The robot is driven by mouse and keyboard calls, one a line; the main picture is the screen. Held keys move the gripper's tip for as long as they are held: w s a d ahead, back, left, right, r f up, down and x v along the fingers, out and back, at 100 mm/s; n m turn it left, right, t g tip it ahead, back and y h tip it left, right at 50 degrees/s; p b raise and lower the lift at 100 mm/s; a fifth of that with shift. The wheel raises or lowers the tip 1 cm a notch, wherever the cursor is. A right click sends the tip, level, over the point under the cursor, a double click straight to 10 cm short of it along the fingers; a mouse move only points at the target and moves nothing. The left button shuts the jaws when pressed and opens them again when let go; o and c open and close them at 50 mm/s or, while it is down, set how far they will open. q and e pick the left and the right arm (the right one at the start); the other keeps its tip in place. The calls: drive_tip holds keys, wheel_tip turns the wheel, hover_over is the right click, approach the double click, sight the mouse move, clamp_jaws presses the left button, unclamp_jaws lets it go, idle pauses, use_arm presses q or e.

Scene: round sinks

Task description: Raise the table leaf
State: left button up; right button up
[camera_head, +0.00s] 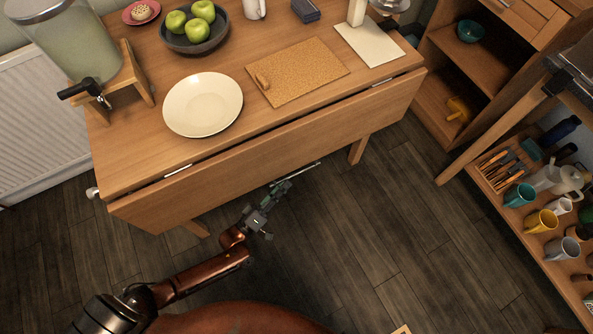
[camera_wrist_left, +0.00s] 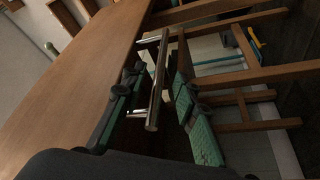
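The table leaf (camera_head: 330,128) is the long wooden panel hanging down along the near side of the wooden table (camera_head: 230,142). In the left wrist view the leaf (camera_wrist_left: 85,75) fills the left side. A thin metal bar handle (camera_head: 305,170) shows at the leaf's lower edge; it also shows in the left wrist view (camera_wrist_left: 154,95). My left gripper (camera_head: 284,184) is at this handle, low in front of the leaf. Its green-padded fingers (camera_wrist_left: 158,82) are apart, with the bar between them and gaps visible. Contact cannot be told. My right gripper is not in view.
On the tabletop are a white plate (camera_head: 203,105), a cork board (camera_head: 298,70), a bowl of green apples (camera_head: 195,38) and a drink dispenser (camera_head: 75,45). A shelf with mugs (camera_head: 540,221) stands at right. The dark floor (camera_head: 390,220) before the table is clear.

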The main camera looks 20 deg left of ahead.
sight(294, 174)
use_arm(q)
drive_tip(key=b+x, duration=0.1)
drive_tip(key=x, duration=0.4)
drive_tip(key=shift+w+f, duration=0.1)
drive_tip(key=shift+w+d+r+b, duration=0.2)
drive_tip(key=shift+w+r+b, duration=0.1)
drive_tip(key=shift+w, duration=0.25)
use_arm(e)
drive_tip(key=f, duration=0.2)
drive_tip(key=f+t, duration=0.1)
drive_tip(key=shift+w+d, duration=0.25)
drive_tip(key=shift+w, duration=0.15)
use_arm(q)
drive_tip(key=shift+c, duration=0.7)
drive_tip(key=shift+f, duration=0.1)
clamp_jaws()
